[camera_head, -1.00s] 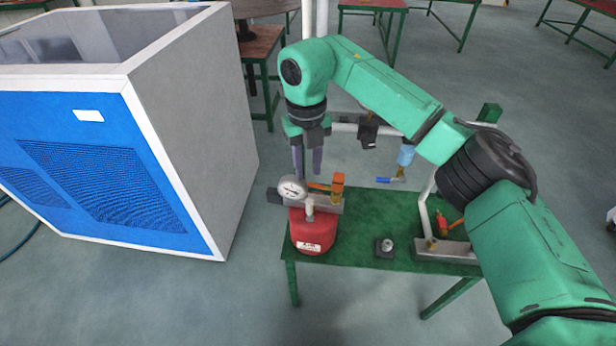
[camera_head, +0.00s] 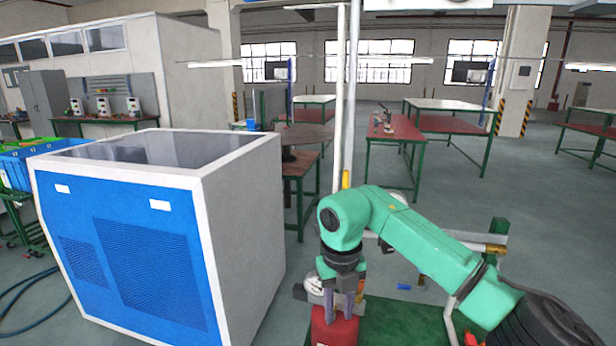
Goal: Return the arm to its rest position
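My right arm (camera_head: 425,250) comes in from the lower right and bends down at its wrist. My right gripper (camera_head: 343,308) points downward with its two dark fingers a little apart and nothing visible between them. It overlaps the red canister (camera_head: 335,332) and the round gauge (camera_head: 314,286) in the picture; I cannot tell the exact gap to them. The canister's lower part is cut off by the bottom edge. My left gripper is not in view.
The green table (camera_head: 395,322) carries pipes and a valve with a blue handle (camera_head: 404,287). A large blue and white cabinet (camera_head: 150,255) stands at left. A white vertical pipe (camera_head: 349,110) rises behind the arm. Red-topped workbenches (camera_head: 396,130) stand farther back, with open floor between.

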